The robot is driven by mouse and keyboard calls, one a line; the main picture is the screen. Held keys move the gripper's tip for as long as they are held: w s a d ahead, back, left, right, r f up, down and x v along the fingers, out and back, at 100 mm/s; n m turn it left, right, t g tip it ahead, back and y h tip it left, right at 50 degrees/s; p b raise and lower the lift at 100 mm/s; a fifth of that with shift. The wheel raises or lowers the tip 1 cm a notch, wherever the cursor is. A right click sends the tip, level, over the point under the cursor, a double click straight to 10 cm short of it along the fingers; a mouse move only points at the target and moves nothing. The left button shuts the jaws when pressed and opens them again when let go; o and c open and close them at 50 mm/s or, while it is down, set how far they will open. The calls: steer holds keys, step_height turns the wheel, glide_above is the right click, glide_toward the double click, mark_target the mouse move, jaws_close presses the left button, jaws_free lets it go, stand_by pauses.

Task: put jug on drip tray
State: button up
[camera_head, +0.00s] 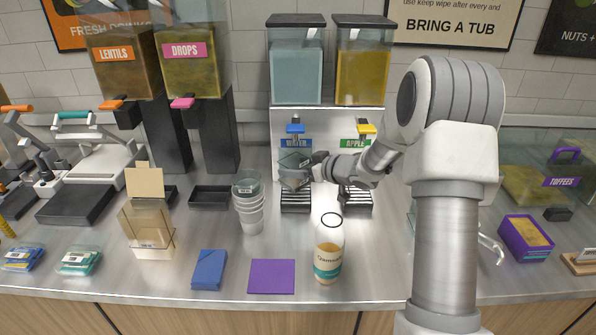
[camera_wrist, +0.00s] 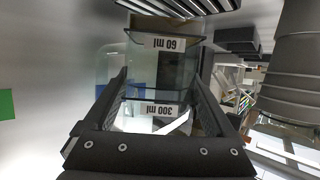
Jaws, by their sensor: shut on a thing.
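The clear jug (camera_head: 292,164) is in my gripper (camera_head: 314,165), in front of the dispenser with the blue tap. The black slatted drip tray (camera_head: 296,203) under the WATER label lies just below the jug in the head view. Slats of a drip tray (camera_wrist: 178,6) show beyond the jug in the wrist view. I cannot tell whether the jug touches the tray. A second slatted drip tray (camera_head: 358,204) lies under the APPLE label, partly behind my wrist.
A stack of clear cups (camera_head: 250,207) stands left of the trays. The counter between trays and mat is mostly clear.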

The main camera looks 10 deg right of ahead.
steer(key=shift+f, duration=0.65)
steer(key=shift+f, duration=0.15)
steer(key=o, duration=1.2)
steer(key=shift+r, duration=0.2)
steer(key=p+v, duration=0.1)
steer(key=v, duration=1.1)
steer(key=shift+s, duration=0.1)
